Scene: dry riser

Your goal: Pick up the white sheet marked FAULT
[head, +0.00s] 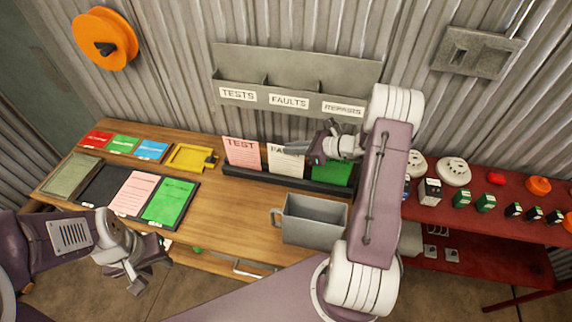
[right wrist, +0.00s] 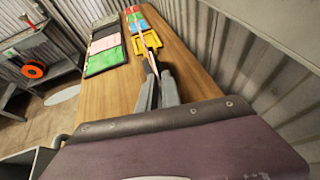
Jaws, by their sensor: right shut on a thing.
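The white sheet marked FAULT (head: 284,163) stands upright in a dark rack (head: 262,177) on the wooden bench, between the pink TEST sheet (head: 241,152) and a green sheet (head: 335,173). My right gripper (head: 308,151) is at its upper right edge and covers part of its lettering. It is shut on the sheet. In the right wrist view the fingers (right wrist: 157,92) are close together, with a thin pale edge between and beyond them. My left gripper (head: 148,272) hangs empty at the bench's front left, its fingers apart.
A grey bin (head: 311,220) stands in front of the rack. A wall holder (head: 293,97) labelled TESTS, FAULTS and REPAIRS hangs behind. Coloured cards, a yellow tray (head: 191,158) and a dark tray (head: 104,190) lie left. A red bench (head: 480,232) with detectors is right.

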